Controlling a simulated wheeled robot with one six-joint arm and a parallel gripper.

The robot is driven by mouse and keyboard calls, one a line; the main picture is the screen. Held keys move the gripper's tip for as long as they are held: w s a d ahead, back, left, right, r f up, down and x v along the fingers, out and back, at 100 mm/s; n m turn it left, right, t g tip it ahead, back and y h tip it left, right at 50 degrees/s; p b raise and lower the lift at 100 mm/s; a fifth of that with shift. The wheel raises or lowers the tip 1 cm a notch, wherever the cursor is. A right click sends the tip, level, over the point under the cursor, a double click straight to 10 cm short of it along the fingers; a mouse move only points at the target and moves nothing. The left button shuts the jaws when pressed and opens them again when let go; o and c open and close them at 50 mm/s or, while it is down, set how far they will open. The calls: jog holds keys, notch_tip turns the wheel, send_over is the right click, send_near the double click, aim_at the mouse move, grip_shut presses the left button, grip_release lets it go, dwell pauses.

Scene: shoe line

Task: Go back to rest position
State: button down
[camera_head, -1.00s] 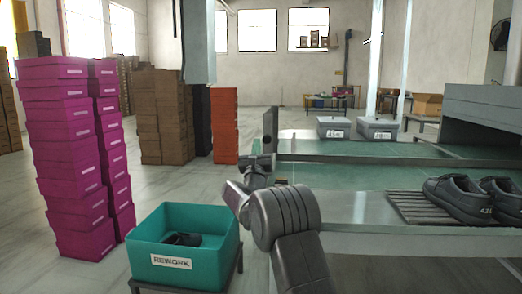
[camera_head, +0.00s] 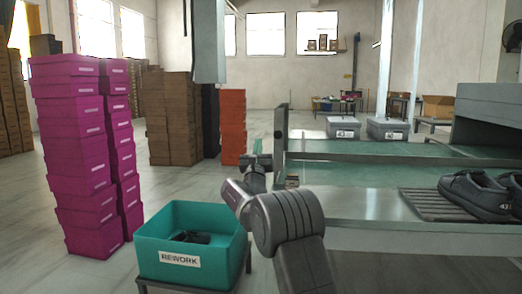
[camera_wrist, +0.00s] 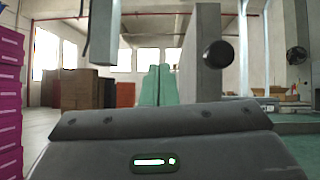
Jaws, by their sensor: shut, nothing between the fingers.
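My gripper (camera_wrist: 157,88) shows in the wrist view as two teal fingers side by side, pointing away from the camera, with nothing held between them. In the head view its teal tips (camera_head: 257,148) show small above my folded dark grey arm, left of the conveyor's near end. The gripper is shut and empty, clear of the rework bin.
A teal REWORK bin (camera_head: 165,273) with a dark item (camera_head: 190,237) inside stands left of my arm. Magenta boxes (camera_head: 82,155) are stacked further left. Dark shoes (camera_head: 470,193) sit on a slatted rack at right. A grey post (camera_wrist: 202,60) stands right of my fingers.

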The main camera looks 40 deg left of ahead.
jog(key=s+f+p, duration=0.2)
jog(key=s, duration=0.7)
jog(key=shift+s+a+f+p, duration=0.3)
jog(key=shift+s+f, duration=0.05)
jog(key=shift+f, duration=0.05)
jog(key=shift+w, duration=0.1)
jog(key=w+d+r+p, duration=0.2)
jog(key=w+d+r, duration=0.1)
jog(key=w, duration=0.8)
jog(key=shift+w+d+r, duration=0.2)
jog(key=shift+w+r, duration=0.15)
jog(key=shift+r, duration=0.5)
jog(key=shift+f, duration=0.1)
